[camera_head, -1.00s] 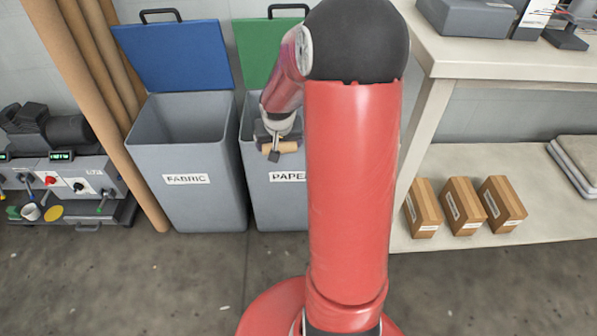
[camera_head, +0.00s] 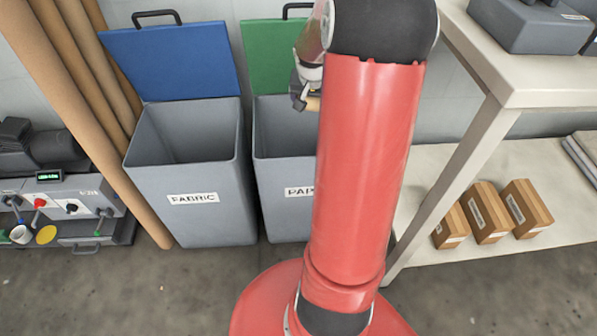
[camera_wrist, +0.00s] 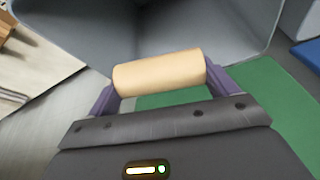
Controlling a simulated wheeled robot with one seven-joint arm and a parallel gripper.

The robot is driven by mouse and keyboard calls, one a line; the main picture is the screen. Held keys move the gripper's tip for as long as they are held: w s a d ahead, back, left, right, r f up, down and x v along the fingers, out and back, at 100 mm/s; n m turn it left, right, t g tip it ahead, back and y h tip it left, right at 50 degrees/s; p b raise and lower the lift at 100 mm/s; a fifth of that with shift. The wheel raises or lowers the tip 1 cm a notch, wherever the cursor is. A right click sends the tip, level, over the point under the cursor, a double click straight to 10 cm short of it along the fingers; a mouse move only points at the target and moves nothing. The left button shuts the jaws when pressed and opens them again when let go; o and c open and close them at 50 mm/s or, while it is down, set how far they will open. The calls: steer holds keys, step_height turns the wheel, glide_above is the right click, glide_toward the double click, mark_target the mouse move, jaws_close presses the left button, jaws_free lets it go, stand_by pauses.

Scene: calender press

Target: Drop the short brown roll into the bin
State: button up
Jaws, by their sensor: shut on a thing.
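My gripper (camera_head: 301,98) is shut on the short brown roll (camera_head: 312,104), with a purple finger at each end of it in the wrist view (camera_wrist: 158,73). In the head view, my arm hides part of the roll and gripper. The roll is held in the air at the open top of the grey PAPER bin (camera_head: 282,185), which has a raised green lid (camera_head: 270,55). In the wrist view, a grey bin interior (camera_wrist: 225,25) lies beyond the roll, with green lid (camera_wrist: 262,95) below it. The exact height above the rim is unclear.
The open FABRIC bin (camera_head: 192,205) with a blue lid (camera_head: 172,60) stands to the left. Long brown tubes (camera_head: 85,90) lean beside it. A workbench (camera_head: 520,75) and a low shelf with several cartons (camera_head: 485,212) stand to the right.

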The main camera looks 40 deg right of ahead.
steer(key=shift+w+f, duration=0.15)
steer(key=shift+w, duration=0.05)
step_height(320, 180, down, 6)
steer(key=b, duration=0.2)
steer(key=shift+s+b, duration=0.1)
steer(key=shift+b, duration=0.25)
steer(key=o, duration=0.8)
steer(key=shift+r, duration=0.25)
steer(key=p+v, duration=0.1)
steer(key=v, duration=0.6)
steer(key=shift+a+r, duration=0.1)
steer(key=shift+r, duration=0.2)
